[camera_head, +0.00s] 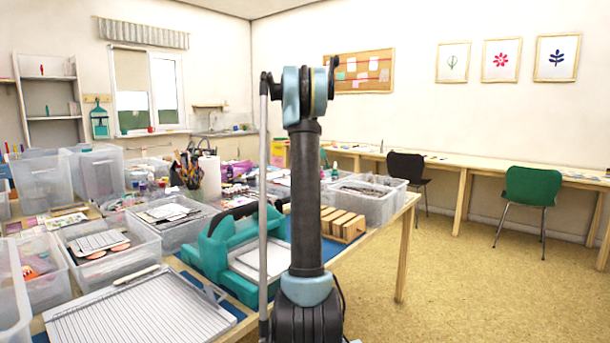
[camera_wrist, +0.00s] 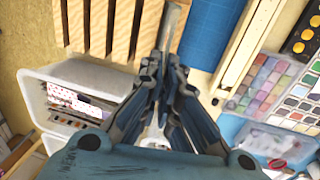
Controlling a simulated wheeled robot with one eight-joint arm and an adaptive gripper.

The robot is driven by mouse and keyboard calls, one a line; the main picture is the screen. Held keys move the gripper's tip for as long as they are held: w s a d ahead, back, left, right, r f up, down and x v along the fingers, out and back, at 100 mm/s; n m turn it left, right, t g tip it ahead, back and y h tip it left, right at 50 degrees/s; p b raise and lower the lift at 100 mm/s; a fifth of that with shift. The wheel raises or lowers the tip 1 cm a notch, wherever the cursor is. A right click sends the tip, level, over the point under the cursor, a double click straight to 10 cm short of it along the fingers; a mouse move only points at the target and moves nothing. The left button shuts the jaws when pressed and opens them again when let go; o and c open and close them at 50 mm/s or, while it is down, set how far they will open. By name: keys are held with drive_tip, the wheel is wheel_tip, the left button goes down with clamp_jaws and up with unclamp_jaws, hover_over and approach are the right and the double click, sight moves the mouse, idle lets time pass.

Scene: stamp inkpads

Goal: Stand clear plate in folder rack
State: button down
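The folder rack is a light wooden block with upright slats and slots (camera_head: 348,224), standing near the right edge of the work table. In the wrist view, its slats (camera_wrist: 97,28) fill the upper left. My gripper (camera_wrist: 165,62) is above the table, just beside the rack's right side in that view. Its fingers are close together on a thin, greyish see-through strip, which looks like the clear plate (camera_wrist: 173,24) seen edge-on. The plate's far end sticks out past the fingertips, close to the rack's last slat. In the head view my gripper is hidden behind my arm.
A clear bin (camera_head: 368,196) stands beside the rack. A teal press (camera_head: 217,254) and a ribbed paper trimmer (camera_head: 140,318) are to the left. Paint palettes (camera_wrist: 262,85) and a wooden strip (camera_wrist: 247,45) lie right of my gripper in the wrist view. The floor at right is open.

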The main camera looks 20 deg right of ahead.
drive_tip(key=c, duration=1.7)
unclamp_jaws()
drive_tip(key=shift+r, duration=0.1)
drive_tip(key=shift+w+a+r, duration=0.1)
drive_tip(key=shift+w+r, duration=0.05)
drive_tip(key=shift+r, duration=1.05)
drive_tip(key=shift+w+a+r, duration=0.1)
drive_tip(key=shift+w+r, duration=0.05)
drive_tip(key=shift+r, duration=1.05)
drive_tip(key=r, duration=0.4)
drive_tip(key=w+r, duration=0.1)
drive_tip(key=r, duration=0.3)
drive_tip(key=a+r, duration=0.1)
drive_tip(key=r, duration=0.2)
drive_tip(key=shift+w+r, duration=0.3)
drive_tip(key=shift+r, duration=0.1)
